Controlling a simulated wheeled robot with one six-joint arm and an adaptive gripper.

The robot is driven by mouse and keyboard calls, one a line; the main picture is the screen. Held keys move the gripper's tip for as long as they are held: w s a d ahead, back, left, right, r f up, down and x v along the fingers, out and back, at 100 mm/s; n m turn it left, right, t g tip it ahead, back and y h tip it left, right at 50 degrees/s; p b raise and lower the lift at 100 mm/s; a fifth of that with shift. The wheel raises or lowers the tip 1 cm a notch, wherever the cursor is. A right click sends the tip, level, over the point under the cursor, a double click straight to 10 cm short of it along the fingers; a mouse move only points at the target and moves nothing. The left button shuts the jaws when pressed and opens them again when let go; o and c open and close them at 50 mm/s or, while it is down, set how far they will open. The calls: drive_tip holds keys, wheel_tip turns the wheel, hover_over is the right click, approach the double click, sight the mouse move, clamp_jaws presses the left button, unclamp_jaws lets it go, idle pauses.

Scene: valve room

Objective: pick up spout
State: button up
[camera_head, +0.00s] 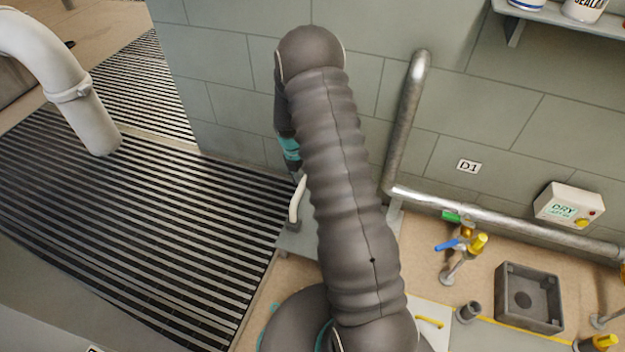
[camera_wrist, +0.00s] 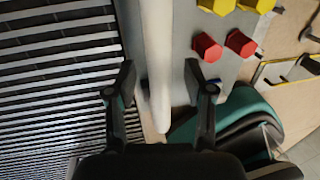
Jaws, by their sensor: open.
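The spout (camera_wrist: 157,50) is a long, smooth off-white tube in the wrist view. It runs from the top edge down between my gripper's fingers. In the head view a short cream length of the spout (camera_head: 297,200) shows beside my arm, over a grey ledge. My gripper (camera_wrist: 159,82) is open, with one dark finger on each side of the spout. A gap shows on both sides, so neither finger visibly touches it. In the head view my arm hides most of the gripper and part of the spout.
Red caps (camera_wrist: 224,46) and yellow caps (camera_wrist: 236,6) stand right of the spout on the grey ledge (camera_head: 298,240). Slatted grating (camera_head: 150,215) lies to the left. A metal pipe (camera_head: 407,120), a blue-handled valve (camera_head: 460,248) and a grey tray (camera_head: 528,297) are at right.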

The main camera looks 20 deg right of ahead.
drive_tip(key=shift+s+d+f, duration=0.1)
drive_tip(key=shift+f, duration=0.45)
clamp_jaws()
drive_tip(key=shift+r, duration=0.15)
